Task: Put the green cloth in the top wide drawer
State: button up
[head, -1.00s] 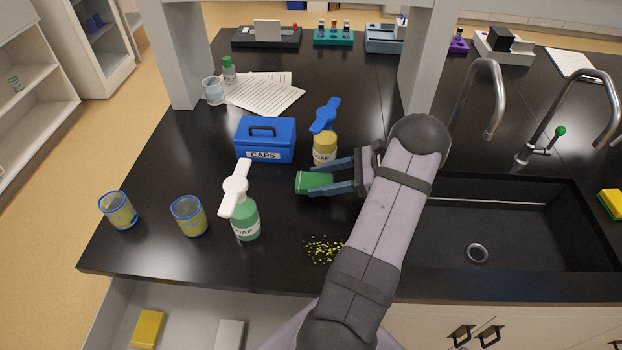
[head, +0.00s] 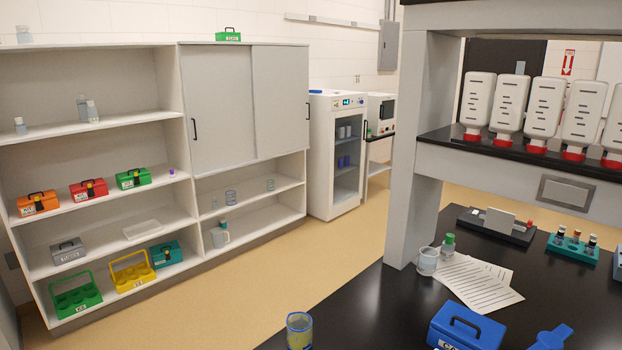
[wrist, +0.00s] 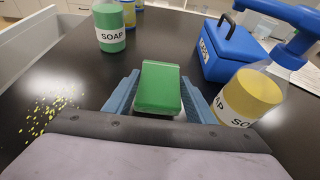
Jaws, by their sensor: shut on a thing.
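My gripper (wrist: 158,82) shows only in the wrist view, low over the black bench. Its two blue fingers are shut on the green cloth (wrist: 158,90), a small folded block gripped from both sides. An open pale drawer (wrist: 42,36) shows at the upper left of the wrist view, beyond the bench edge. Its inside is mostly out of sight. The head view now looks at the shelves and shows neither the gripper, the cloth nor the drawer.
A green soap bottle (wrist: 112,30) stands ahead on the left. A yellow soap bottle (wrist: 250,97) with a blue pump is close on the right, by the blue caps box (wrist: 230,52). Yellow crumbs (wrist: 45,113) lie on the left. Shelves (head: 95,130) stand across the aisle.

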jog(key=shift+d, duration=0.1)
jog(key=shift+s+d+f+b, duration=0.25)
jog(key=shift+s+d+b, duration=0.15)
jog(key=shift+b, duration=0.65)
jog(key=s+d+b, duration=0.2)
jog(key=b, duration=0.2)
jog(key=shift+s+d+r+b, duration=0.1)
jog(key=shift+s+d+b, duration=0.15)
jog(key=shift+d+b, duration=0.1)
jog(key=shift+s+d+r+b, duration=0.25)
jog(key=shift+s+d+b, duration=0.05)
jog(key=shift+s+b, duration=0.15)
jog(key=shift+w+a+r, duration=0.1)
jog(key=shift+w+a, duration=0.05)
jog(key=w+a+p, duration=0.5)
jog(key=w+a, duration=0.6)
jog(key=shift+w+a+p, duration=0.3)
jog(key=shift+w+a+p, duration=0.3)
jog(key=shift+w+a, duration=0.05)
jog(key=shift+a, duration=0.05)
notch_tip(320, 180, down, 3)
jog(key=shift+f+p, duration=0.15)
jog(key=shift+p, duration=0.55)
jog(key=shift+f, duration=0.2)
